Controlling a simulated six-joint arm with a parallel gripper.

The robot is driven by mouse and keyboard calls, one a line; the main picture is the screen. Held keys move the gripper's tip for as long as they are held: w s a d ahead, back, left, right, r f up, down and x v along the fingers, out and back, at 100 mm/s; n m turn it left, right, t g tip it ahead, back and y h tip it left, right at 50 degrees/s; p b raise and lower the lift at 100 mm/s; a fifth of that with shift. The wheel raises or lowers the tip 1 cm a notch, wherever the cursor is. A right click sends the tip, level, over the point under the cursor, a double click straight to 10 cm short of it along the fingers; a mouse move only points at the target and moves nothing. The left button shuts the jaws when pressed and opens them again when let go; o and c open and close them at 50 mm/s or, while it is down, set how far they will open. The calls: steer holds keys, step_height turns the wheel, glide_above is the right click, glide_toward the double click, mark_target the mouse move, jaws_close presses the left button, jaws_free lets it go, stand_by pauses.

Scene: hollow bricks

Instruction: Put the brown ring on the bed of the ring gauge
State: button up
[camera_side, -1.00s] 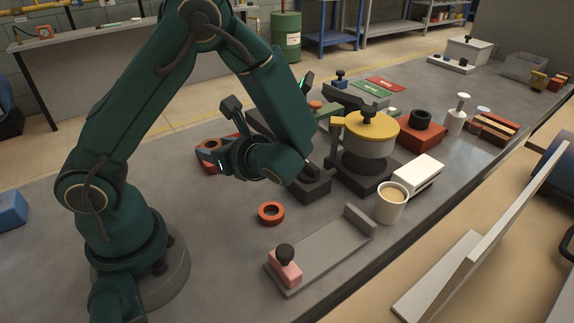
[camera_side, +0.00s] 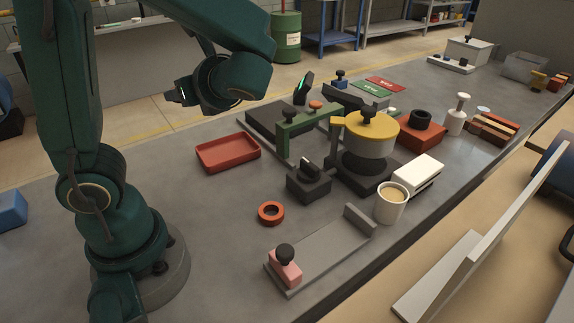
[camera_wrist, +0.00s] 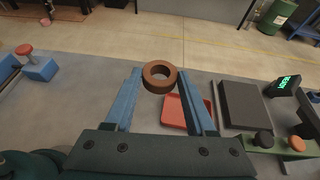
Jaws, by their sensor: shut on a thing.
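My gripper (camera_wrist: 160,80) is shut on the brown ring (camera_wrist: 147,83), which sits between the blue fingertips in the wrist view. In the side view my wrist is raised at the upper left, and the fingers and ring are hidden behind it. A long grey bed (camera_side: 325,250) with an upright end stop and a pink block (camera_side: 284,270) with a black knob lies at the front; it looks like the ring gauge. No ring lies on the bed. My gripper is high and far behind it.
An orange-red ring (camera_side: 271,213) lies on the table behind the bed. A red tray (camera_side: 228,153) looks empty. A black block (camera_side: 308,186), a green frame (camera_side: 284,140), a yellow-topped device (camera_side: 371,133) and a white cup (camera_side: 391,205) stand behind and right of the bed.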

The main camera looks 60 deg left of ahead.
steer(key=s+d+f+n+g+h, duration=0.3)
steer(key=s+d+n+g+h, duration=0.15)
steer(key=s+n+g, duration=0.35)
steer(key=w+d+f+n+g+h, duration=0.2)
steer(key=d+n+g+h, duration=0.2)
steer(key=d+n+h, duration=0.7)
steer(key=w+d+r+n+t+h, duration=0.25)
steer(key=w+n+t+h, duration=0.5)
steer(key=n+h, duration=0.4)
steer(key=w+a+r+n+t, duration=0.6)
steer(key=w+n+t, duration=0.2)
steer(key=n+t, duration=0.25)
steer(key=m+y, duration=0.1)
glide_above(324, 233)
step_height(324, 233, down, 18)
steer(key=shift+f, duration=2.1)
